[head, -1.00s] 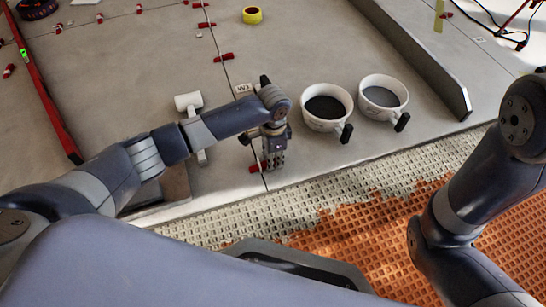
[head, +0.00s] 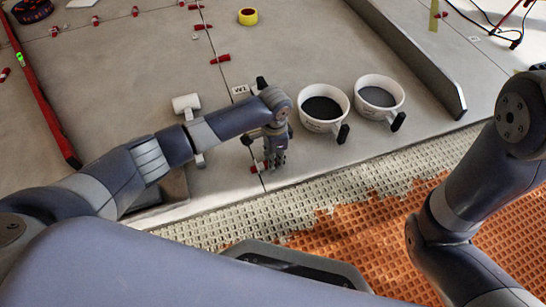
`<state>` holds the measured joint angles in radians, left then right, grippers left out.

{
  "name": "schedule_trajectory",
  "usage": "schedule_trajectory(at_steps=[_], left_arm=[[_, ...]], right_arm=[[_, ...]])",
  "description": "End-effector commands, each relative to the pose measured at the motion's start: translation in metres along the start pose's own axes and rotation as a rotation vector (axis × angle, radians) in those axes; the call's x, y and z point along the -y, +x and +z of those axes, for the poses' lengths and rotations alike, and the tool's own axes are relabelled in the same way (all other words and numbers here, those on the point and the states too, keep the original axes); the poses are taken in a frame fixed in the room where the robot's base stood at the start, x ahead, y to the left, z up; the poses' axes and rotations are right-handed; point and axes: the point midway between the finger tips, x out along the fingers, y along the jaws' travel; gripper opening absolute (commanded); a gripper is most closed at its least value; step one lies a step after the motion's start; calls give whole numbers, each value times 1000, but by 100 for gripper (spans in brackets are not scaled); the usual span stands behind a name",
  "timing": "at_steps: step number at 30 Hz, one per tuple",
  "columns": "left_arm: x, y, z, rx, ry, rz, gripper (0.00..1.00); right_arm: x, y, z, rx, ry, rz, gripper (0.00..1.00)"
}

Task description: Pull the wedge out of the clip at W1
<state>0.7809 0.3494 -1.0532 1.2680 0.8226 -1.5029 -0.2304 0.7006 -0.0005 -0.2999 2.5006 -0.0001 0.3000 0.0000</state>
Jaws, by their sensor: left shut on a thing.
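A red wedge (head: 257,168) lies low at the tile joint near the front edge of the slab, partly covered by my left gripper. My left gripper (head: 276,164) points down over the joint and is shut on the red wedge. The clip under the fingers is hidden, so I cannot tell how far the wedge sits in it. A small white label (head: 240,90) stands by the joint behind the gripper; its lettering is too small to read surely. My right gripper is out of view.
Two white buckets with dark contents, a left one (head: 322,93) and a right one (head: 381,90), stand right of my left gripper. A white-headed mallet (head: 187,104) lies left of it. More red wedges (head: 220,59) sit along the joint.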

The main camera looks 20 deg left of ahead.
Motion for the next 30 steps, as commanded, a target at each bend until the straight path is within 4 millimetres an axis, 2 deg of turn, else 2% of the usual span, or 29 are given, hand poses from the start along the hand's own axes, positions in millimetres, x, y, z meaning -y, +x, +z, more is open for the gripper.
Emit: schedule_trajectory(at_steps=[30], left_arm=[[0, -2, -39, -1, 1, 0, 0]], right_arm=[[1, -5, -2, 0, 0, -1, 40]])
